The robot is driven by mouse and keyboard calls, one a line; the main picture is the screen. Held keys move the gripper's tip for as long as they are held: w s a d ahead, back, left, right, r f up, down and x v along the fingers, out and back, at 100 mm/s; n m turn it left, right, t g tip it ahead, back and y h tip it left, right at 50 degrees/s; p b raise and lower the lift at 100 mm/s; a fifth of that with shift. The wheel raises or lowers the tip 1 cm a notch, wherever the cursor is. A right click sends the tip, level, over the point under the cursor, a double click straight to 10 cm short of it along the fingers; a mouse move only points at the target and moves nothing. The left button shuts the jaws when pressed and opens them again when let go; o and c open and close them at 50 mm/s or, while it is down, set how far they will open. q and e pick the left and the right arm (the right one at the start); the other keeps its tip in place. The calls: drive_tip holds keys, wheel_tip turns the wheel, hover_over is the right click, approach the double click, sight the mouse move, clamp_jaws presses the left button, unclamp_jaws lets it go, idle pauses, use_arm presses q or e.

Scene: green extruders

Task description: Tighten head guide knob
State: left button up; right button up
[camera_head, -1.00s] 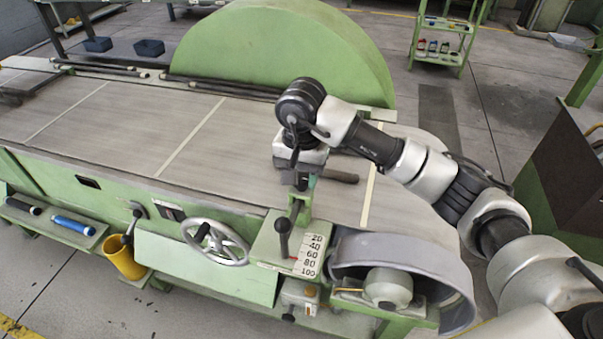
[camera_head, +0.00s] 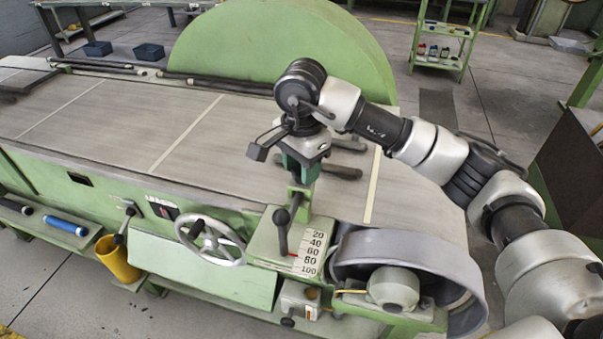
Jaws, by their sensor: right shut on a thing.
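The green machine's head guide stands as a short green post (camera_head: 301,193) beside the grey table top. My right gripper (camera_head: 300,160) comes down from above onto the top of this post. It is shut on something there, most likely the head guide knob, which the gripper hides. A black lever with a ball grip (camera_head: 282,232) stands in front of the post, beside a white scale plate (camera_head: 311,254) marked 20 to 100. My left gripper is not in view.
A dark bar (camera_head: 335,172) lies behind the gripper over the grey table top (camera_head: 110,130). A spoked handwheel (camera_head: 212,243), a yellow cup (camera_head: 118,260) and a grey curved guard (camera_head: 385,246) are at the front. A large green half-round cover (camera_head: 285,50) stands behind.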

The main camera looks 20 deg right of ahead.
drive_tip(key=m+b, duration=0.1)
drive_tip(key=m, duration=0.2)
drive_tip(key=shift+f+b, duration=0.15)
drive_tip(key=shift+b, duration=0.2)
drive_tip(key=m+b, duration=0.1)
drive_tip(key=m, duration=0.2)
drive_tip(key=shift+m+b, duration=0.3)
drive_tip(key=shift+b, duration=0.05)
drive_tip(key=m+b, duration=0.1)
drive_tip(key=m, duration=0.4)
drive_tip(key=shift+b, duration=0.4)
drive_tip(key=shift+r, duration=0.2)
drive_tip(key=o, duration=0.9)
wheel_tip(320, 180, up, 11)
drive_tip(key=shift+f, duration=0.15)
